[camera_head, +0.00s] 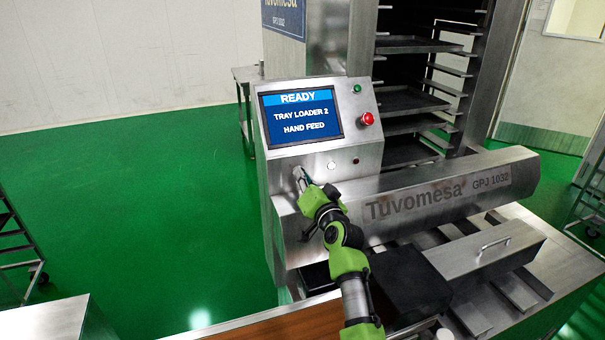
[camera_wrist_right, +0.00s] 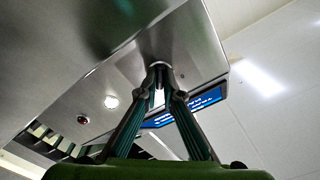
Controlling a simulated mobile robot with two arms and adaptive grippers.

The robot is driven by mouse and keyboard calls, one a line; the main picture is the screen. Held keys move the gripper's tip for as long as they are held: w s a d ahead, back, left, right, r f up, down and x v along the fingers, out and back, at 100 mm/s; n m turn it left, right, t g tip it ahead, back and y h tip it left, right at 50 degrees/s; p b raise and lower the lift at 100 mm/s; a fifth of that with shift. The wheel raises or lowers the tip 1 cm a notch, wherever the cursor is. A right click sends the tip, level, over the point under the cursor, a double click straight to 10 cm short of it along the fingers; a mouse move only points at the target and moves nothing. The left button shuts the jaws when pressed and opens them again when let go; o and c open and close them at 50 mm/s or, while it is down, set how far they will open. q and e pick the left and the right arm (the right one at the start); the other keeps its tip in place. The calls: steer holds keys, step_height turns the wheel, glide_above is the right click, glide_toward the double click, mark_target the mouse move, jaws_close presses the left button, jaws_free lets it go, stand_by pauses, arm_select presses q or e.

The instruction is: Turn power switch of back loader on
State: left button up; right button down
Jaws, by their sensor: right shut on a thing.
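The back loader's slanted steel control panel (camera_head: 345,158) stands in the middle of the head view. Its screen (camera_head: 300,114) is lit and reads READY, TRAY LOADER 2, HAND FEED. The power switch (camera_head: 298,172) is a small steel knob at the panel's lower left, mostly hidden by my right gripper (camera_head: 305,180). In the right wrist view, the fingers of my right gripper (camera_wrist_right: 159,74) close around the knob (camera_wrist_right: 159,65). The knob's exact angle cannot be read. My left gripper is not in view.
A green button (camera_head: 357,88), a red emergency stop (camera_head: 367,119), a white lamp (camera_head: 332,165) and a small dark red button (camera_head: 355,161) are on the panel. The Tuvomesa cover (camera_head: 430,199) lies to the right. A tray rack (camera_head: 408,98) stands behind. Green floor is open at left.

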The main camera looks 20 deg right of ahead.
steer(key=shift+m, duration=0.6)
steer(key=c, duration=2.2)
jaws_free()
steer(key=s, duration=1.2)
steer(key=shift+d, duration=0.2)
steer(key=shift+f, duration=0.1)
